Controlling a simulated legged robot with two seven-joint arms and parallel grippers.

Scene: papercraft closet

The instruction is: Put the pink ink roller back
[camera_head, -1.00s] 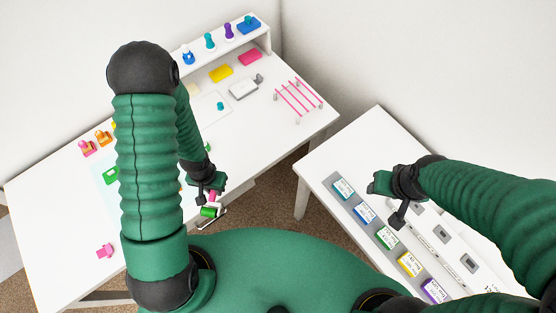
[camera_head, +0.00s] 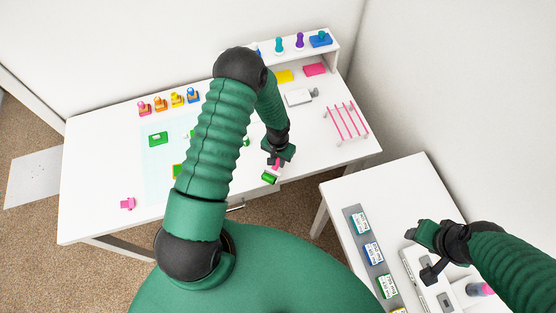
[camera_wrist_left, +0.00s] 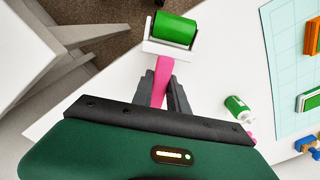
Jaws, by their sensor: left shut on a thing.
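The ink roller has a pink handle, a white frame and a green roll (camera_head: 270,178). My left gripper (camera_head: 275,160) is shut on its pink handle (camera_wrist_left: 162,80) and holds it near the front edge of the white desk. In the left wrist view the green roll (camera_wrist_left: 174,30) points away from the jaws, partly past the desk edge. My right gripper (camera_head: 428,252) is over the smaller white table at the right; its jaws look apart with nothing visible between them. A rack of pink bars (camera_head: 346,121) stands at the desk's right end.
The white desk (camera_head: 100,180) carries a pale blue mat (camera_head: 155,190), several colored stamps (camera_head: 161,103) and a back shelf (camera_head: 330,50). Labelled ink pads (camera_head: 373,252) sit on the side table. A floor gap separates the tables.

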